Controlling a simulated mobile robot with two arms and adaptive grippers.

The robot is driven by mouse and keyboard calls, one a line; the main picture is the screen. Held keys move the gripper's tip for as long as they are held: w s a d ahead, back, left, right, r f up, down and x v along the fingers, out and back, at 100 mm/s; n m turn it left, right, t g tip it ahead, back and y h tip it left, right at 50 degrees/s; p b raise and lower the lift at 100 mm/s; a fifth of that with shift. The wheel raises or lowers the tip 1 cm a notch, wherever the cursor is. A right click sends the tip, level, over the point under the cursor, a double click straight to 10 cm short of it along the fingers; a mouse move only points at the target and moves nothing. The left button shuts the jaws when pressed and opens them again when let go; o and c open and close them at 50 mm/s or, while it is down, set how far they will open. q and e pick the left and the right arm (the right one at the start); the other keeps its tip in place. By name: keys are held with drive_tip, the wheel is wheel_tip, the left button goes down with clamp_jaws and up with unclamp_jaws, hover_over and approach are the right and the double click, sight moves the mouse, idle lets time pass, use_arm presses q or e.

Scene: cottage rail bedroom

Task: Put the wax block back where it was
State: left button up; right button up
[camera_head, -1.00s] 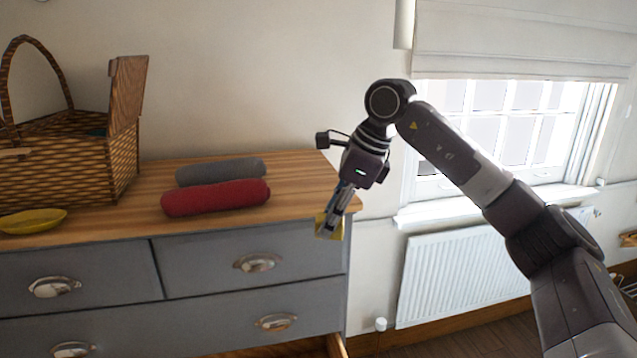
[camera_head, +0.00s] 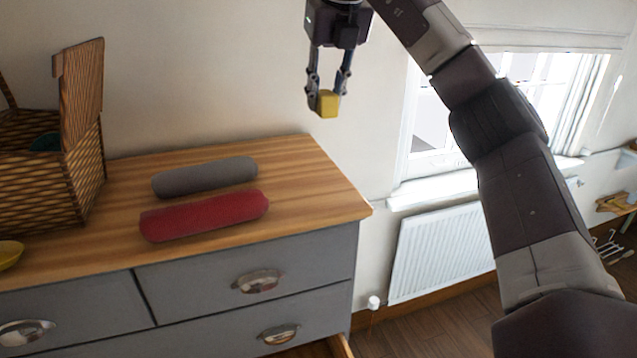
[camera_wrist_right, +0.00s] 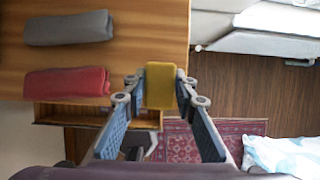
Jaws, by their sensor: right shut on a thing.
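The wax block is a small yellow block (camera_head: 328,103). It also shows in the right wrist view (camera_wrist_right: 160,85), between the fingertips. My right gripper (camera_head: 326,98) is shut on it and points down, holding it in the air above the back right part of the dresser top (camera_head: 300,180). In the right wrist view my right gripper (camera_wrist_right: 161,88) has one finger on each side of the block. My left gripper is not in view.
A grey roll (camera_head: 205,177) and a red roll (camera_head: 205,215) lie on the dresser. A wicker basket (camera_head: 45,185) with a raised lid and part of a yellow dish (camera_head: 9,254) are at the left. The dresser's right end is clear. An open drawer (camera_wrist_right: 95,117) shows below the top.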

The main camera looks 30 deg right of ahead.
sight(330, 117)
drive_tip(key=f, duration=0.1)
drive_tip(key=s+f, duration=0.1)
drive_tip(key=f, duration=0.1)
drive_tip(key=shift+s+f, duration=0.3)
drive_tip(key=f, duration=0.3)
drive_tip(key=f+p, duration=0.1)
drive_tip(key=f, duration=0.6)
drive_tip(key=shift+w+d+f+p, duration=0.1)
drive_tip(key=shift+w+f+p, duration=0.1)
drive_tip(key=shift+w+p, duration=0.2)
drive_tip(key=shift+f, duration=0.25)
wheel_tip(330, 117, down, 3)
drive_tip(key=shift+f+p, duration=0.15)
drive_tip(key=shift+p, duration=0.35)
drive_tip(key=shift+f, duration=0.3)
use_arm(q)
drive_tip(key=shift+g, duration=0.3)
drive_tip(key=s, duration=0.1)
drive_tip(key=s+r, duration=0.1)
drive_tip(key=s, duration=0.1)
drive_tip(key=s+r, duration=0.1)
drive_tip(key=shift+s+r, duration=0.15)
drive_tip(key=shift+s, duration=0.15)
